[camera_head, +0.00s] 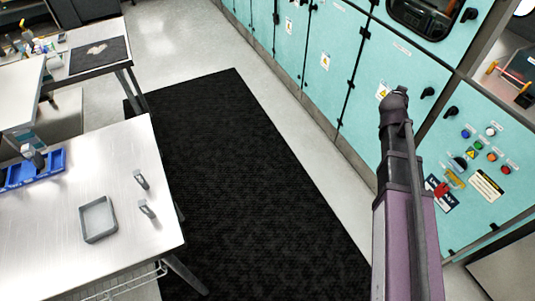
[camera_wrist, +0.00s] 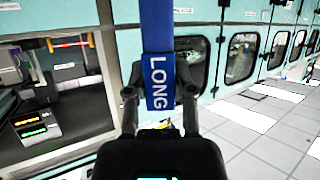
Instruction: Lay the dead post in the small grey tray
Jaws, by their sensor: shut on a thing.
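My gripper (camera_wrist: 160,95) is shut on a blue bar (camera_wrist: 157,32) in the wrist view. The bar has "LONG" in white letters near its lower end, and its upper end runs out of the picture. I cannot tell from these frames whether this bar is the dead post. The small grey tray (camera_head: 84,228) lies on the near table in the head view, at the lower left, and looks empty. My gripper does not show in the head view, and the tray does not show in the wrist view.
Two small grey upright pieces (camera_head: 141,180) stand right of the tray. A blue bin (camera_head: 52,160) with a dark and grey item sits at the table's (camera_head: 90,165) left. Teal cabinets (camera_head: 400,75) line the right side. A black floor mat (camera_head: 240,180) lies clear between.

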